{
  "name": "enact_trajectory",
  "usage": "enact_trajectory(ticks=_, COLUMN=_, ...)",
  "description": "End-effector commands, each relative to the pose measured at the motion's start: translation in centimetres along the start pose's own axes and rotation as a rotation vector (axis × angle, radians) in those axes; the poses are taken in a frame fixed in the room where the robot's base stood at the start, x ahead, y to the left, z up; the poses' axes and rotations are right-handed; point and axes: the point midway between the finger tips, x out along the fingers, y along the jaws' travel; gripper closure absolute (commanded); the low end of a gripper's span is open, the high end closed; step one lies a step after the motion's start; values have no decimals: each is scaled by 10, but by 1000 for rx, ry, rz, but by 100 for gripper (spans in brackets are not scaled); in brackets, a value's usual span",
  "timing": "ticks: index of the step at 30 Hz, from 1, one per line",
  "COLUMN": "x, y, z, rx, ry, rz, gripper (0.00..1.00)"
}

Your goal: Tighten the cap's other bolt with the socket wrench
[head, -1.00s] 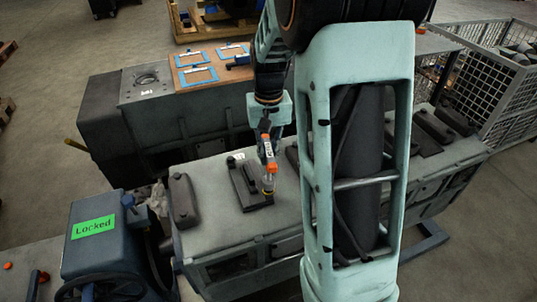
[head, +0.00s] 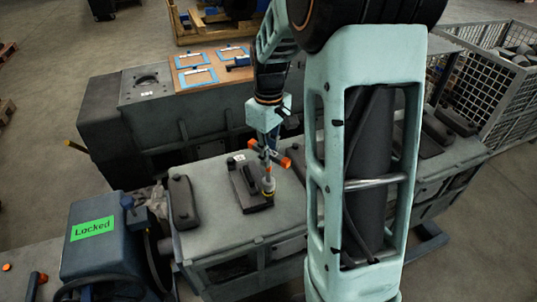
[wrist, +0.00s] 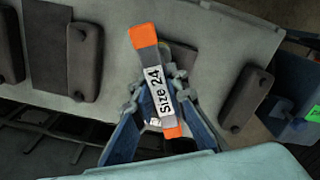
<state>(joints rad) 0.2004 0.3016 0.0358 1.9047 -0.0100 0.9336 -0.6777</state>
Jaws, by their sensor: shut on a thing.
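My gripper (head: 268,141) points down and is shut on the socket wrench (head: 284,162) at its handle. The handle is a bar with orange ends. In the wrist view the wrench (wrist: 160,90) shows a "Size 24" label between the blue fingers of my gripper (wrist: 157,98). Its shaft runs down to the near right part of the dark cap (head: 246,183), which sits on the engine block top. The socket end (head: 268,188) is at the cap there; the bolt under it is hidden, so I cannot tell how well it is seated.
Another dark cap (head: 183,202) lies left on the grey block (head: 215,235), with more (head: 437,130) at right. A blue machine with a green "Locked" sign (head: 92,228) stands front left. Blue frames lie on a brown board (head: 212,68) behind. A wire cage (head: 505,100) stands at right.

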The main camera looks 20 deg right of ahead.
Motion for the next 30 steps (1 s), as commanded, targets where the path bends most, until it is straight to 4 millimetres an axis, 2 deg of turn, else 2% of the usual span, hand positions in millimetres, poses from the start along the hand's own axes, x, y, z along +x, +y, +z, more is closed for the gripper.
enact_trajectory(ticks=30, x=-2, y=1, z=-1, rx=-735, ry=0, rz=-1, gripper=100)
